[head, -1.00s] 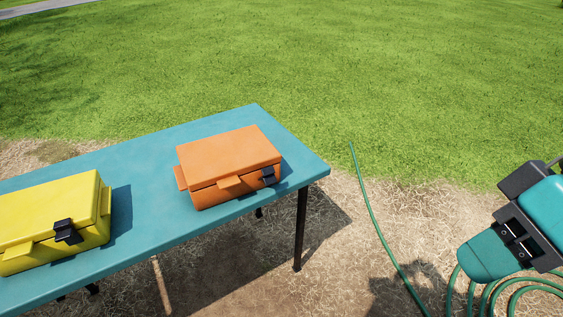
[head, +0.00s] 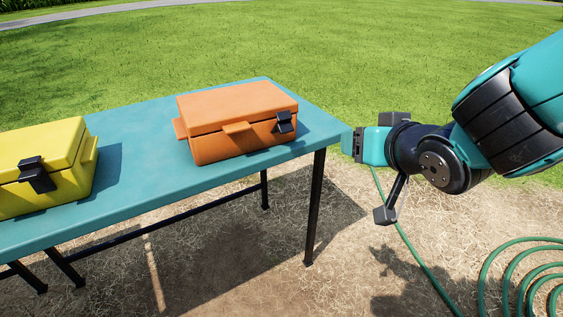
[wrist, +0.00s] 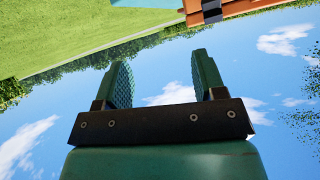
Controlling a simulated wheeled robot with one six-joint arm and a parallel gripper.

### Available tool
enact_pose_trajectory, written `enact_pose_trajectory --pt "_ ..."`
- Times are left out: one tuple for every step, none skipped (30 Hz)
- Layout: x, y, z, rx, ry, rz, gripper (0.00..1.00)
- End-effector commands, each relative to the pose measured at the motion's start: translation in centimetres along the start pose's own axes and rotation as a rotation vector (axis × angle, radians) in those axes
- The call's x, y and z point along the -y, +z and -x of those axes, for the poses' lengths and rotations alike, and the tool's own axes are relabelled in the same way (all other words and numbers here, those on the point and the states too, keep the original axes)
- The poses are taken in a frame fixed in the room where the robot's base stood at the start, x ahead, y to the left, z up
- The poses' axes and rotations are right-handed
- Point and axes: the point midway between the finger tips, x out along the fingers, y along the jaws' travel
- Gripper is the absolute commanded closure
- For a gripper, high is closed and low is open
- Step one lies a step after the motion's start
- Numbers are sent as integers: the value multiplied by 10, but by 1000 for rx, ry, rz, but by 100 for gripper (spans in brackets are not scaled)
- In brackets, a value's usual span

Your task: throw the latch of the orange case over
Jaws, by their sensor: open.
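The orange case (head: 222,140) stands lid-closed near the right end of the teal table (head: 140,185). Its black latch (head: 284,122) is on the front face toward the right corner. In the wrist view, part of the orange case (wrist: 240,6) shows at the top edge, with its dark latch (wrist: 211,10) beside it. My gripper (head: 347,143) is right of the case, by the table's right end, apart from the case. In the wrist view my gripper (wrist: 158,75) is open, its two green fingers apart with nothing between them.
A yellow case (head: 45,165) with a black latch (head: 36,174) stands on the table's left part. A green hose (head: 500,265) lies coiled on the dry ground at right. Bare tabletop lies between the two cases.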

Motion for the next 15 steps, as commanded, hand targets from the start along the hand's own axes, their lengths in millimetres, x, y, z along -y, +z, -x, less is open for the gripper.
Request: enact_pose_trajectory --pt "3 28 -26 -79 -19 27 36" --pt "6 31 -33 -133 -33 43 36" --pt "12 34 -41 -198 -56 65 36" --pt "16 37 -45 -242 -74 81 36" --pt "21 39 -49 -282 -96 97 36" --pt "27 42 -52 -329 -123 117 36" --pt "32 44 -54 -359 -144 130 36" --pt "36 45 -55 -385 -163 143 36" --pt "41 47 -56 -413 -184 156 36" --pt "44 48 -57 -430 -198 165 36" --pt "47 48 -56 -444 -211 172 36" --pt "50 48 -56 -459 -223 180 36" --pt "52 47 -57 -465 -229 183 36" --pt "53 46 -57 -470 -234 185 36" --pt "55 43 -58 -474 -237 187 36"
